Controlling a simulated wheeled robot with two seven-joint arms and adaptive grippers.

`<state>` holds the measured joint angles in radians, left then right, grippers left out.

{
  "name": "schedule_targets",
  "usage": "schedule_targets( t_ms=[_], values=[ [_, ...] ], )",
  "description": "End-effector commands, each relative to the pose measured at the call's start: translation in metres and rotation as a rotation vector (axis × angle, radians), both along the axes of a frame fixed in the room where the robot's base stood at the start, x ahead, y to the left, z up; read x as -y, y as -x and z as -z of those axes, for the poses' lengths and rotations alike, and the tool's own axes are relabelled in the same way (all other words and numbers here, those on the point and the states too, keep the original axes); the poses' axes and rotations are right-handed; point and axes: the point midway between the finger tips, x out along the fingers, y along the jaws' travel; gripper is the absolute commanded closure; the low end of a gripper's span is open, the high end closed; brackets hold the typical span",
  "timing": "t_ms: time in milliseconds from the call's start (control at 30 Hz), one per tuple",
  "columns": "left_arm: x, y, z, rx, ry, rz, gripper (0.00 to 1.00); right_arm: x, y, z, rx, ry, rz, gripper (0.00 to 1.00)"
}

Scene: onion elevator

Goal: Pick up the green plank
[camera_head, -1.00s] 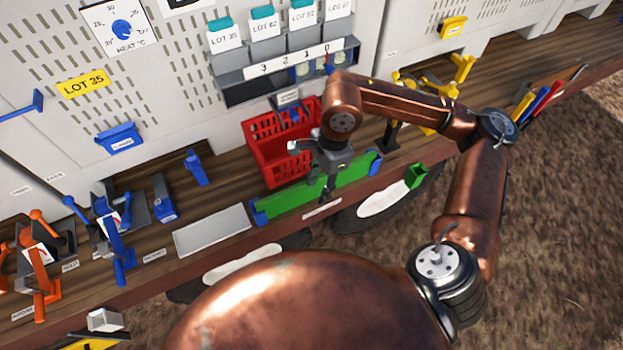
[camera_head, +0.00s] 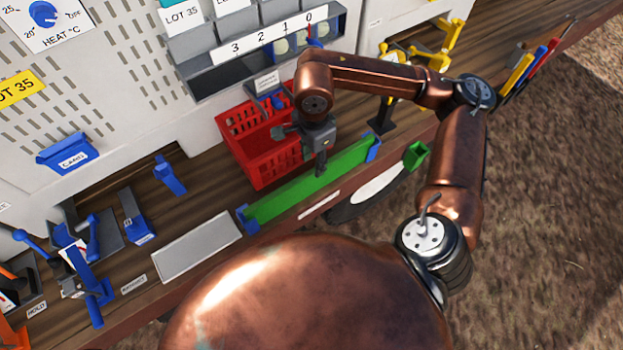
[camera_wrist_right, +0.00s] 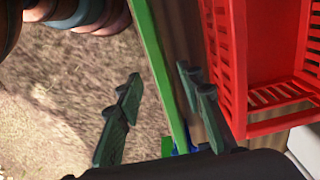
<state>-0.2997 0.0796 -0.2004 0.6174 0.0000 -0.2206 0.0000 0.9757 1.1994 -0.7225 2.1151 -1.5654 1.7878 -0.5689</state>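The green plank (camera_head: 305,187) stands on its long edge along the front of the wooden shelf, with a blue holder (camera_head: 247,218) at its left end and another blue holder (camera_head: 373,147) at its right end. My right gripper (camera_head: 320,170) is over the plank's middle. In the right wrist view the fingers of my right gripper (camera_wrist_right: 160,75) are spread apart, with the green plank (camera_wrist_right: 163,70) running between them. Gaps show on both sides, so it is not clamped. My left gripper is not in view.
A red crate (camera_head: 262,150) stands just behind the plank and close to the gripper; it also shows in the right wrist view (camera_wrist_right: 239,70). A grey plate (camera_head: 197,247) lies left of the plank. A small green box (camera_head: 416,155) sits right of it at the shelf edge.

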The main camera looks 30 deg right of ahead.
Motion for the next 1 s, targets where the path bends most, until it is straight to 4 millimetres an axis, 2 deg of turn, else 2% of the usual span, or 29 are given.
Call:
schedule_targets(
  t_ms=[333, 500, 767, 1000],
  values=[
    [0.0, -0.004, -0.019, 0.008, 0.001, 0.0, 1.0, -0.001, 0.002, 0.041, -0.005, -0.001, -0.005, 0.65],
    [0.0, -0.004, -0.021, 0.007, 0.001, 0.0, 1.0, 0.0, 0.001, 0.06, -0.001, 0.0, -0.004, 0.65],
    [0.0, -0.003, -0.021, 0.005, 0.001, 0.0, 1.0, 0.0, 0.001, 0.064, 0.0, 0.0, -0.002, 0.65],
    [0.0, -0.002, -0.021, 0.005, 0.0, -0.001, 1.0, 0.0, 0.001, 0.064, 0.0, 0.0, -0.002, 0.81]
  ],
)
